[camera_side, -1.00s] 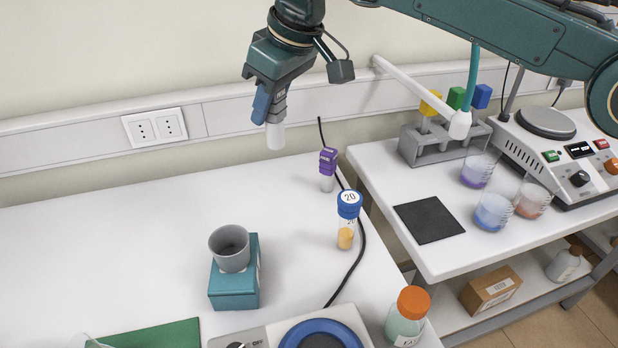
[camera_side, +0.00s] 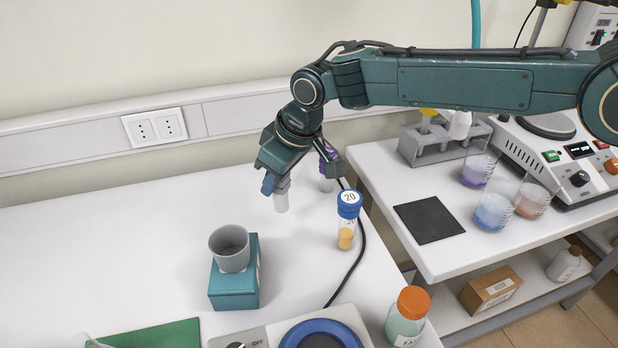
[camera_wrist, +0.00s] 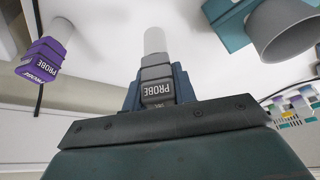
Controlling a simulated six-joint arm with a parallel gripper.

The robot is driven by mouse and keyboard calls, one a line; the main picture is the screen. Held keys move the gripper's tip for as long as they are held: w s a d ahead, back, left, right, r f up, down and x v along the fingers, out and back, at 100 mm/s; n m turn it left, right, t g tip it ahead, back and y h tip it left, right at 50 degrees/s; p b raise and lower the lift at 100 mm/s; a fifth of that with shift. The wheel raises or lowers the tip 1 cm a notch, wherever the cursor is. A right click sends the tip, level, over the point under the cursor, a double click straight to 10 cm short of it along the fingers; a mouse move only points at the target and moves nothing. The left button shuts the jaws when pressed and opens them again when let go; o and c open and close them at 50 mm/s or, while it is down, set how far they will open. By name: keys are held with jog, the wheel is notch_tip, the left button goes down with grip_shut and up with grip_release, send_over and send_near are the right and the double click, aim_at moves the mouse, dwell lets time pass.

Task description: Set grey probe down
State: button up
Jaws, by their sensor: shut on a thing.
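My gripper (camera_side: 276,185) is shut on the grey probe (camera_side: 281,202), which hangs tip down with its white end pointing at the white bench. In the wrist view the grey probe (camera_wrist: 156,75) sits between the blue fingers (camera_wrist: 157,92), its label reading PROBE. In the side view its tip is close to the bench top; I cannot tell whether it touches. A purple probe (camera_side: 327,158) stands behind my gripper, partly hidden in the side view; it also shows at the upper left of the wrist view (camera_wrist: 45,55).
A grey cup (camera_side: 229,248) on a teal block (camera_side: 234,287) stands front left. A blue-capped vial (camera_side: 347,228) marked 20 stands right of my gripper, near a black cable (camera_side: 359,260). An orange-capped bottle (camera_side: 405,316) and a hotplate (camera_side: 318,336) are in front. The left bench is clear.

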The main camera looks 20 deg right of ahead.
aim_at(278, 197)
jog(key=shift+f, duration=0.2)
jog(key=shift+f, duration=2.05)
jog(key=shift+f, duration=0.15)
jog(key=o, duration=1)
jog(key=shift+o, duration=0.2)
jog(key=v, duration=1.2)
jog(key=shift+r, duration=0.2)
